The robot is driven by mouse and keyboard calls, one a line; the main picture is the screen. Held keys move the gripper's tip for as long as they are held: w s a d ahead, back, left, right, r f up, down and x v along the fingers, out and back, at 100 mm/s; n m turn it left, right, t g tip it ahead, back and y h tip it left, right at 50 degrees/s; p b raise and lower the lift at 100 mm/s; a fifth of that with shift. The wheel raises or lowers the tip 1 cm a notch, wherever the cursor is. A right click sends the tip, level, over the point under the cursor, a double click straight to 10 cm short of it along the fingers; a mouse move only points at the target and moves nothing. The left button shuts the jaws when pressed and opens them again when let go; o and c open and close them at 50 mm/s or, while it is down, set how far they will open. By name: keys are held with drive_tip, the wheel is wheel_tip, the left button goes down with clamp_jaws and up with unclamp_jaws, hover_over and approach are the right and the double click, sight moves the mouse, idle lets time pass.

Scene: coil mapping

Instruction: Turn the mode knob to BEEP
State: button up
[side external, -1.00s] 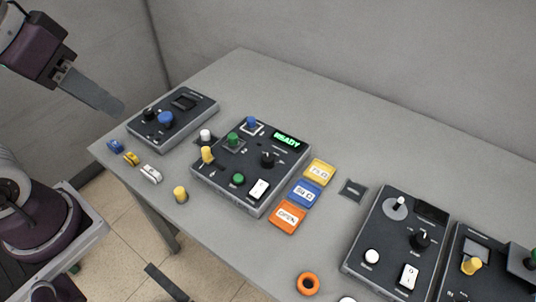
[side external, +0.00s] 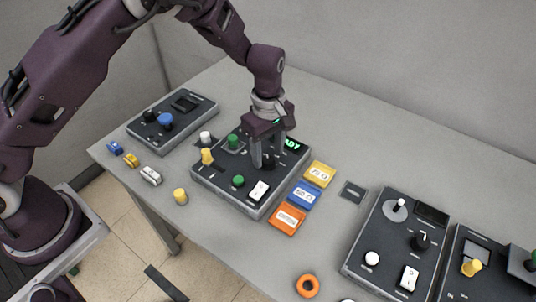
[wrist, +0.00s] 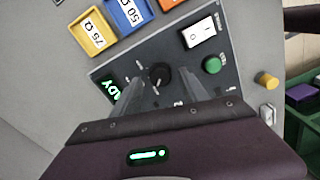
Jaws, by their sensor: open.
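The mode knob (wrist: 159,76) is a black round knob on the dark panel (wrist: 235,75), with small labels around it that I cannot read. In the side external view the knob is mostly behind my fingers. My gripper (side external: 262,163) points down over the panel. In the wrist view its two fingers (wrist: 168,92) are apart, one on each side of the knob's near part. I cannot tell whether they touch it. The green READY display (side external: 292,145) is partly hidden by my gripper.
The panel also carries a white rocker switch (side external: 258,190), a green button (side external: 238,181) and a yellow knob (side external: 207,156). Yellow, blue and orange labelled tiles (side external: 304,194) lie to its right. Other panels (side external: 396,240) stand farther right.

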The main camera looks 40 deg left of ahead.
drive_tip(key=shift+f, duration=0.95)
drive_tip(key=shift+c, duration=0.4)
clamp_jaws()
